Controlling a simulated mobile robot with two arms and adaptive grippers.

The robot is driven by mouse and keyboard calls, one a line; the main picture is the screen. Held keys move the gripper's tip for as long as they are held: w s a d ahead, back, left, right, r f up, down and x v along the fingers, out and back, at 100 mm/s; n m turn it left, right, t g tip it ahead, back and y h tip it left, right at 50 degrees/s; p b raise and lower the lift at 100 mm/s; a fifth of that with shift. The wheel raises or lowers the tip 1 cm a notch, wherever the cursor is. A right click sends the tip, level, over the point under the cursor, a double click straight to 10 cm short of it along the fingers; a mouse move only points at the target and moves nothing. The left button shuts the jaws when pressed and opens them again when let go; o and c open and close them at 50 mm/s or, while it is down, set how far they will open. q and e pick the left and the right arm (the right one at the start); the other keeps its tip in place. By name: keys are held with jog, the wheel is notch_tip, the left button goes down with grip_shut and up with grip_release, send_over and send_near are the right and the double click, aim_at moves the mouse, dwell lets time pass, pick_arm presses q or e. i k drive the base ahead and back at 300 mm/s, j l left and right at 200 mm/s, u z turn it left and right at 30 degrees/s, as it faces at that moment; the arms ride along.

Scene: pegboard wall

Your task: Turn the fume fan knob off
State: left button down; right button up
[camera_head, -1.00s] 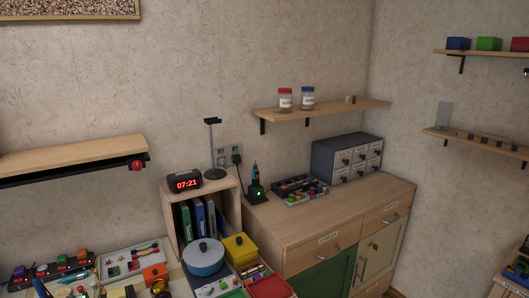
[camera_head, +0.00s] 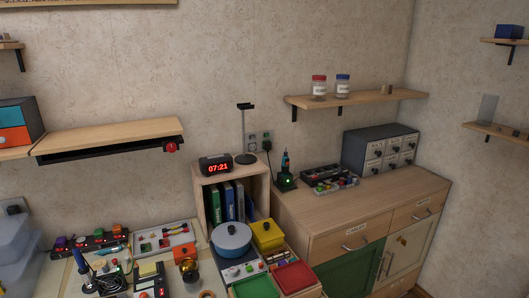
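A round red knob (camera_head: 170,147) sits at the right front end of the dark strip under a wooden wall shelf (camera_head: 110,135), in the left half of the head view. It looks like the fume fan knob, but no label can be read. A small light mark shows on it, too small to tell its setting. Neither of my grippers is in view.
Below stands a workbench with a soldering iron (camera_head: 80,262), a power strip (camera_head: 92,242) and a blue pot (camera_head: 231,238). A cubby with binders (camera_head: 262,190) carries a clock (camera_head: 216,166). A wooden cabinet (camera_head: 370,205) stands right. The wall around the knob is bare.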

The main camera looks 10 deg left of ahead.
aim_at(106, 269)
jog(key=u, duration=1.4)
jog(key=i+j, duration=0.5)
jog(key=i, duration=0.1)
